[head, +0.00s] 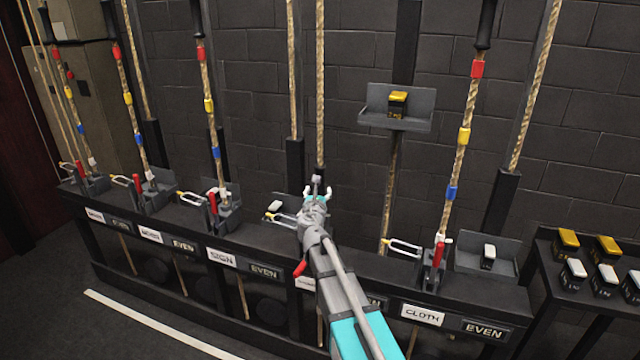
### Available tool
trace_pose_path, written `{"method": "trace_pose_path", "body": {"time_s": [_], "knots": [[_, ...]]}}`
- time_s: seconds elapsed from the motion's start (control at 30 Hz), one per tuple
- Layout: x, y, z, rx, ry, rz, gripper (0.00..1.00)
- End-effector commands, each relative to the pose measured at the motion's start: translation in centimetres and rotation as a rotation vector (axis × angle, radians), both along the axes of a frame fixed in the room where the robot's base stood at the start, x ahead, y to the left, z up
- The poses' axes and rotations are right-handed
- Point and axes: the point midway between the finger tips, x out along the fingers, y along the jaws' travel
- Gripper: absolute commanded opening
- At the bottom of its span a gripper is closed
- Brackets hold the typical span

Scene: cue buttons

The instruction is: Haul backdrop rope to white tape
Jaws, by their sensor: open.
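My gripper (316,193) is open in the middle of the head view, over the black rail and in front of a tan rope (319,80). I cannot tell whether its fingers are around that rope or only near it. No tape shows on the visible upper part of this rope; its lower part is hidden by my gripper and arm. A red lever (300,268) beside my arm points down and left. The label (306,284) below is mostly covered by my arm, so I cannot read it. No word "backdrop" is legible.
Other ropes, such as the CLOTH rope (462,140) and the SIGN rope (208,105), carry red, yellow and blue tape, with upright red levers. A tray (432,121) with a yellow-topped weight (398,99) hangs right. More weights stand on a side table (555,262).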

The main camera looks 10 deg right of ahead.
Motion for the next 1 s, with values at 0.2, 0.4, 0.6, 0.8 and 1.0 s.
{"method": "trace_pose_path", "body": {"time_s": [0.2,0.4,0.6,0.8,1.0], "knots": [[3.4,-1.0,0.0,0.0,0.0,-0.002,0.77],[5.0,-1.5,0.0,0.0,0.0,0.0,0.77],[5.5,-1.6,0.0,0.0,0.0,0.0,0.77],[5.4,-1.6,0.0,0.0,0.0,0.0,0.77],[5.4,-1.6,0.0,0.0,0.0,0.0,0.51]]}}
